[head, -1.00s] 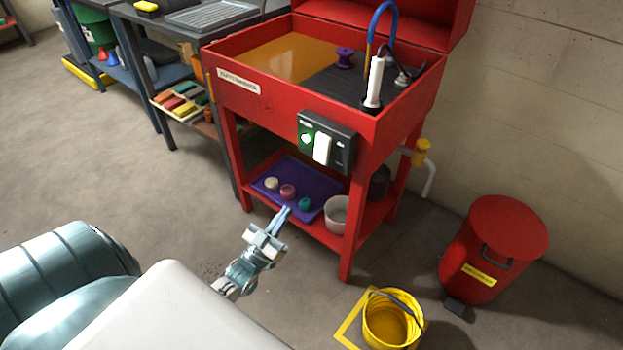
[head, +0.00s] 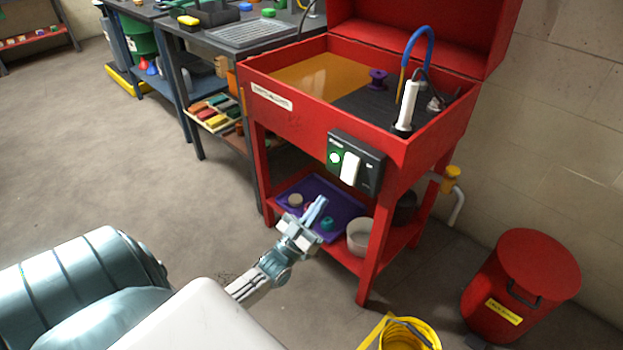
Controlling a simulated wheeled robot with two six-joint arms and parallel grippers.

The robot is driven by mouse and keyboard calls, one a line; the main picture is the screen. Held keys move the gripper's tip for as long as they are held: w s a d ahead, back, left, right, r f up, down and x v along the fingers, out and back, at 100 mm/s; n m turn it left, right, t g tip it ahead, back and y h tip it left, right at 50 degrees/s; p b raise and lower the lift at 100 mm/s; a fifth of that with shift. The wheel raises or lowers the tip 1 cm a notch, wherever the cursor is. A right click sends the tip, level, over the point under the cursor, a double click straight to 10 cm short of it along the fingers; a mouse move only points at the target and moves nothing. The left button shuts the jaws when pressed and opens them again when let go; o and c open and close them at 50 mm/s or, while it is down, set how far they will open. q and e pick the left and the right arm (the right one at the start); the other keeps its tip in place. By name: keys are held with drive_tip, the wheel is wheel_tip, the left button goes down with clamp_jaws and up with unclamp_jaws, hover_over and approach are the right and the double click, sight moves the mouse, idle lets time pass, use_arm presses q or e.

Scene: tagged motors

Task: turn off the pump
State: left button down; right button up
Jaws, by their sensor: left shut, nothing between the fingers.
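A red parts washer (head: 300,118) stands in the middle of the head view with its lid open. A dark switch box (head: 356,160) is on its front face. The box has a lit green round part (head: 335,158) on the left and a white rocker or paddle (head: 350,168) in the middle; its exact position is hard to read. My left gripper (head: 316,208) is shut and empty, below and left of the switch box, in front of the lower shelf and apart from both. My right gripper is not in view.
A purple tray (head: 346,207) with small round parts and a grey pot (head: 360,238) sit on the lower shelf. A yellow bucket (head: 408,333) and a red bin (head: 522,285) stand on the floor to the right. Floor on the left is open.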

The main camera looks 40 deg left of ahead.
sight(348, 174)
use_arm(q)
drive_tip(key=w, duration=0.2)
drive_tip(key=w+r, duration=0.1)
drive_tip(key=w, duration=0.1)
drive_tip(key=w+r, duration=0.1)
drive_tip(key=w, duration=0.1)
drive_tip(key=shift+w+d, duration=0.25)
drive_tip(key=shift+w, duration=0.45)
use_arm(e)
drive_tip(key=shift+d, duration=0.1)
